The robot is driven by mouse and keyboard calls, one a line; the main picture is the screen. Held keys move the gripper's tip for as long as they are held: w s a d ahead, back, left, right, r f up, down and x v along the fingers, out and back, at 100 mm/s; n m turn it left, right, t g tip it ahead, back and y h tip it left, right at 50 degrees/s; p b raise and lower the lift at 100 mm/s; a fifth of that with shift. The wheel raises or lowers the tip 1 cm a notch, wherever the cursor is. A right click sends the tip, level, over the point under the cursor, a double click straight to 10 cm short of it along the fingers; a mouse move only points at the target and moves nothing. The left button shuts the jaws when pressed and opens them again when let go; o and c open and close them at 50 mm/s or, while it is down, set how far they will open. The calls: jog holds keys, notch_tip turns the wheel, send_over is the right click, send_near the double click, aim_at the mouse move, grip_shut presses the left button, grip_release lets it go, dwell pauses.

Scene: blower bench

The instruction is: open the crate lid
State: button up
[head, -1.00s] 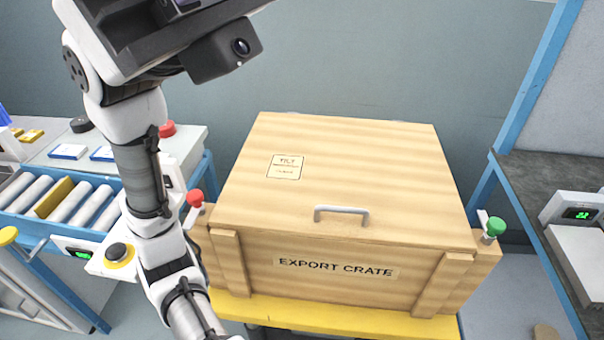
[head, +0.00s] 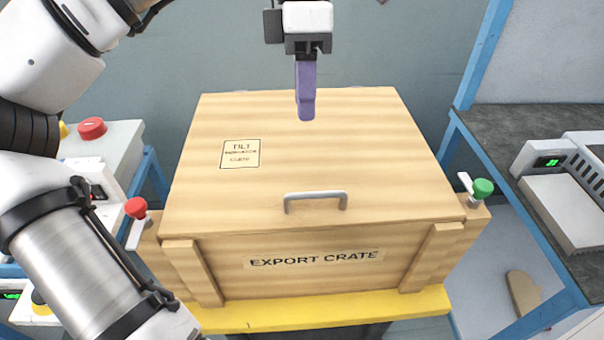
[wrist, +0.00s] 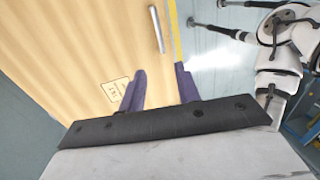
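The wooden export crate (head: 310,270) stands with its lid (head: 300,150) shut. A light metal handle (head: 316,196) is at the lid's front edge; it also shows in the wrist view (wrist: 157,30). A red-knobbed lever (head: 136,210) is at the crate's left side and a green-knobbed lever (head: 482,188) at its right. My gripper (head: 306,116) hangs above the rear half of the lid, pointing down, apart from the handle. In the wrist view its purple fingers (wrist: 160,80) are spread with nothing between them; the handle lies beyond the fingertips.
The crate rests on a yellow stand (head: 330,312). A dark bench (head: 500,130) with a scale (head: 560,190) is at the right. A bench with a red button (head: 92,128) is at the left, partly behind my arm. The space above the lid is clear except for my gripper.

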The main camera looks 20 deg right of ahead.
jog(key=s+f, duration=0.1)
jog(key=f, duration=0.8)
jog(key=s+f+b, duration=0.1)
jog(key=f, duration=0.3)
jog(key=shift+s+a+f, duration=0.15)
jog(key=shift+s+a, duration=0.2)
jog(key=shift+c, duration=0.2)
grip_shut()
